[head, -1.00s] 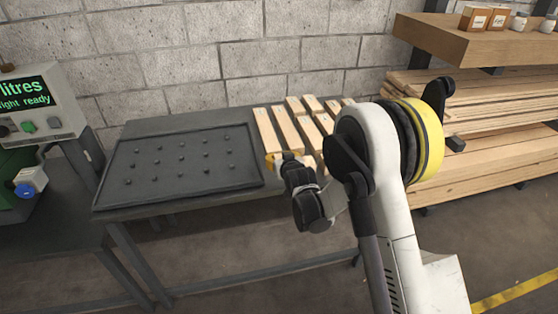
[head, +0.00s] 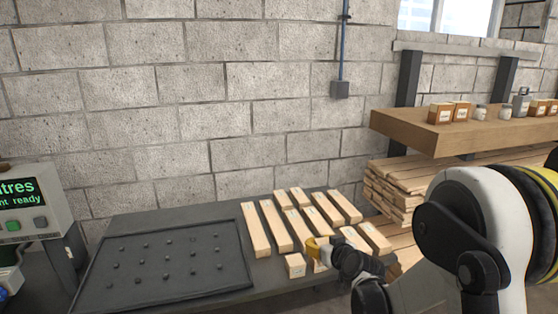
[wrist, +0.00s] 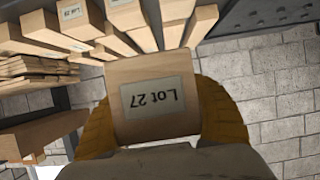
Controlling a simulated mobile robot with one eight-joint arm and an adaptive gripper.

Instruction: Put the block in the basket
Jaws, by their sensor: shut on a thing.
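A pale wooden block labelled "Lot 27" (wrist: 158,98) fills the middle of the wrist view, between the two orange-yellow fingers of my gripper (head: 318,250). My gripper is shut on it. In the head view my gripper is at the near right part of the table, by the wooden pieces, and hides part of what is at its fingers. I cannot tell whether the held block still touches the table. No basket shows in either view.
Several wooden pieces (head: 279,228) lie side by side on the dark table. A black studded tray (head: 240,285) lies to their left. A thick wooden shelf (head: 400,132) with small boxes and stacked planks (head: 400,190) stand at right. A screen unit (head: 40,200) is at left.

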